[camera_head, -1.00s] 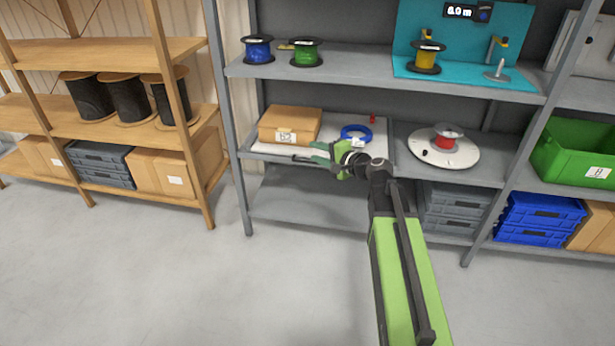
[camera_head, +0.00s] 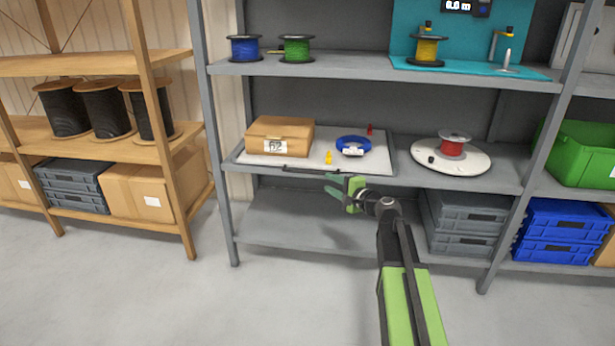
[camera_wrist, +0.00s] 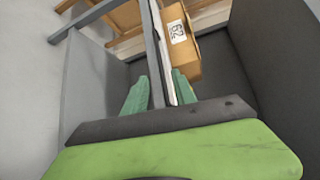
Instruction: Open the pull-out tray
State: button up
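The pull-out tray (camera_head: 310,176) is a pale panel on the middle shelf, its front about level with the shelf edge. My gripper (camera_head: 333,187) is just below and right of the handle. In the wrist view its green fingers (camera_wrist: 160,92) are apart, with the shelf and tray edges showing between them. The box (camera_wrist: 182,45) lies beyond. I see no contact with the handle.
A white turntable (camera_head: 470,160) with a red reel stands right of the tray. Blue and green reels (camera_head: 297,48) sit on the shelf above. Grey crates (camera_head: 462,225) are below right. The lower shelf (camera_head: 285,220) under the tray and the floor in front are clear.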

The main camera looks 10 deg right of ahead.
aim_at(309, 173)
jog(key=b+x, duration=0.1)
jog(key=x, duration=1.2)
jog(key=shift+w+a+b, duration=0.15)
jog(key=shift+b, duration=0.15)
grip_shut()
dwell(0.5)
